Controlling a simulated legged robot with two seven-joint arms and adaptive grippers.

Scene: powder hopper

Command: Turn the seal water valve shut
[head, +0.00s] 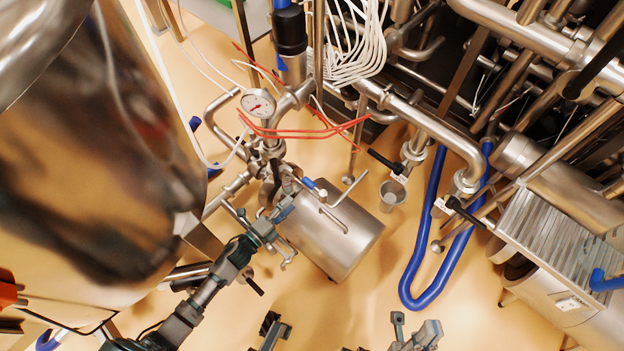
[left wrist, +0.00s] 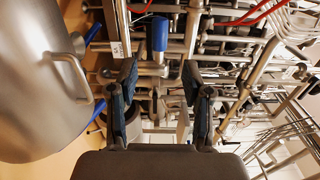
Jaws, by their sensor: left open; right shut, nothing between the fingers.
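A small valve with a blue handle (head: 309,184) sits on thin steel pipework above a steel cylinder, right of the gauge pipe. I take it for the seal water valve. A blue upright handle also shows in the left wrist view (left wrist: 160,33), ahead of the fingers and roughly centred between them. My left gripper (head: 284,208) is just below and left of the handle in the head view. In the left wrist view my left gripper (left wrist: 160,85) is open, with nothing clasped. My right gripper (head: 415,330) is low at the bottom edge, shut and empty, far from the valve.
A large shiny tank (head: 90,150) fills the left side. A pressure gauge (head: 258,104) and red cables (head: 300,133) are above the valve. A blue hose (head: 425,260) loops at right. Floor is bare between cylinder and hose.

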